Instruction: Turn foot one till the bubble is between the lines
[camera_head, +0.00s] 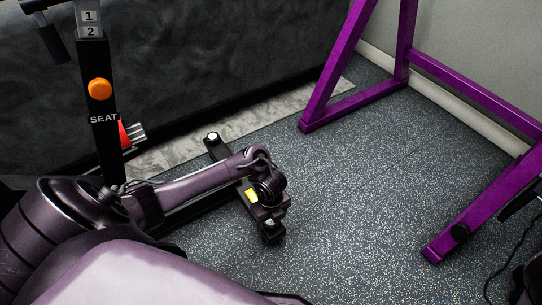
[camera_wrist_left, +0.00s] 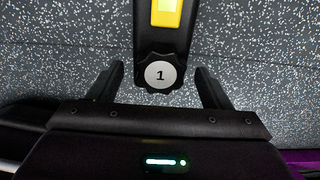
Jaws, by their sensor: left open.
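Foot one is a black lobed knob with a white cap marked 1 (camera_wrist_left: 160,75), at the end of a black bar. In the left wrist view it sits between the fingertips of my left gripper (camera_wrist_left: 160,88), with a gap on either side. The gripper is open and empty. In the head view the gripper (camera_head: 271,222) is over the near end of the bar and largely hides the knob. A yellow level (camera_wrist_left: 166,12) lies on the bar beyond the knob; it also shows in the head view (camera_head: 251,195). Its bubble cannot be made out. My right gripper is not in view.
The bar's far end has another white-capped foot (camera_head: 213,136). A black seat post (camera_head: 98,130) with an orange knob (camera_head: 99,89) stands at the left. A purple frame (camera_head: 340,108) stands at the right. The speckled floor (camera_head: 345,190) between is clear.

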